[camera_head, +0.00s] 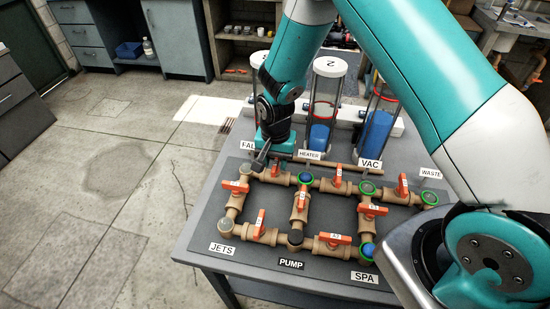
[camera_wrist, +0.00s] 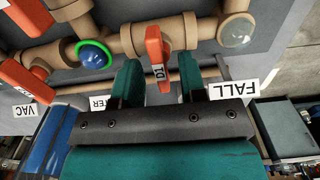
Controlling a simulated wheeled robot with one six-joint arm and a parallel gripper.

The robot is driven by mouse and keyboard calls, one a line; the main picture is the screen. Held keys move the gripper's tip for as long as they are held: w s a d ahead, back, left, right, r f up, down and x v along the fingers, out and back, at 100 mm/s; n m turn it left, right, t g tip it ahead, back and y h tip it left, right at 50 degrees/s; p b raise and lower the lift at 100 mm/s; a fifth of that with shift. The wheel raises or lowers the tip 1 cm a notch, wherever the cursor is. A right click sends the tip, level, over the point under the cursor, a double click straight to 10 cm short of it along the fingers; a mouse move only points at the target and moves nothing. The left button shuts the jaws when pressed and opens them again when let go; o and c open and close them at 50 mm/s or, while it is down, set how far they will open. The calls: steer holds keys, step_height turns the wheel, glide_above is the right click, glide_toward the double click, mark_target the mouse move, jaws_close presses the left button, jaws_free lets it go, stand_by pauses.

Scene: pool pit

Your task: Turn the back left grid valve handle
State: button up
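The back left grid valve handle, orange and marked D1, shows in the wrist view (camera_wrist: 158,52) on a tan pipe between a clear-domed fitting and a green-ringed blue fitting. Its free end points toward my gripper (camera_wrist: 159,72). My gripper is open, with one dark green finger on each side of the handle's end and a visible gap on both sides. In the head view my gripper (camera_head: 263,160) is low over the back left of the pipe grid. It mostly hides the handle there; only a little orange shows.
Other orange handles stand close by, on the left pipe (camera_head: 236,186) and the back row (camera_head: 338,177). Label plates FALL (camera_wrist: 233,88) and HEATER (camera_head: 310,154) stand at the back edge. Clear cylinders (camera_head: 324,105) rise behind the grid. The floor left of the table is clear.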

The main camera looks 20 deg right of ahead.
steer(key=shift+f, duration=0.2)
jaws_close()
